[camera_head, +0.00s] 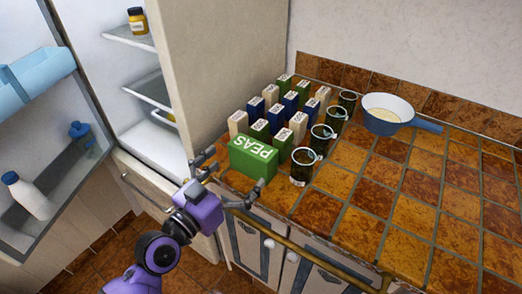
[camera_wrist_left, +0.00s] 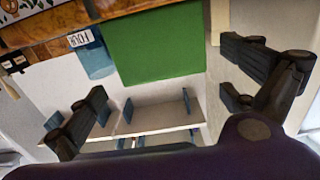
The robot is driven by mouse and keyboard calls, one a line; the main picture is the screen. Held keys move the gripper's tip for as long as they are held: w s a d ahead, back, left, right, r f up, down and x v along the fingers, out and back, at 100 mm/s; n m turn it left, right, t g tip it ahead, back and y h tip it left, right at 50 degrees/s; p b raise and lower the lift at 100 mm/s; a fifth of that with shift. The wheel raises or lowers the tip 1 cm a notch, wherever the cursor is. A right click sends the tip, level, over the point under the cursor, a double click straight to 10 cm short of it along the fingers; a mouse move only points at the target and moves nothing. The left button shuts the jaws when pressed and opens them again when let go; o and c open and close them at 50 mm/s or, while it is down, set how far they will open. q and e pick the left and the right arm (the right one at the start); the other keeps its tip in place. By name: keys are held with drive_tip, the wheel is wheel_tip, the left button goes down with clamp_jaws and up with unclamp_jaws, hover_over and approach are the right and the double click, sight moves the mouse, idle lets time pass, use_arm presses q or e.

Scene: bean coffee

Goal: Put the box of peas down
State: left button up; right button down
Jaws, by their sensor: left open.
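The green box of peas (camera_head: 253,158), marked PEAS, is at the front left edge of the tiled counter (camera_head: 390,205), in front of the rows of small boxes. It appears to rest on the counter. In the left wrist view its plain green face (camera_wrist_left: 157,42) fills the upper middle. My left gripper (camera_head: 232,177) is open just in front of the box, its fingers spread to either side. In the left wrist view the fingers (camera_wrist_left: 165,92) are wide apart with nothing gripped between them; contact with the box cannot be told. My right gripper is out of view.
Several small white, blue and green boxes (camera_head: 274,115) stand in rows behind the peas. Dark glass mugs (camera_head: 302,167) stand to their right. A blue pan (camera_head: 384,114) is farther back. The open fridge (camera_head: 140,75) is at left. The counter's right part is clear.

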sight(246, 159)
use_arm(q)
drive_tip(key=shift+w+d+r, duration=0.2)
drive_tip(key=shift+w+d, duration=0.25)
drive_tip(key=shift+w, duration=0.1)
drive_tip(key=x, duration=0.2)
drive_tip(key=p+x, duration=0.1)
drive_tip(key=x, duration=0.2)
drive_tip(key=shift+w+d+f, duration=0.1)
drive_tip(key=shift+w+f, duration=0.2)
drive_tip(key=shift+w, duration=0.1)
drive_tip(key=c, duration=1.3)
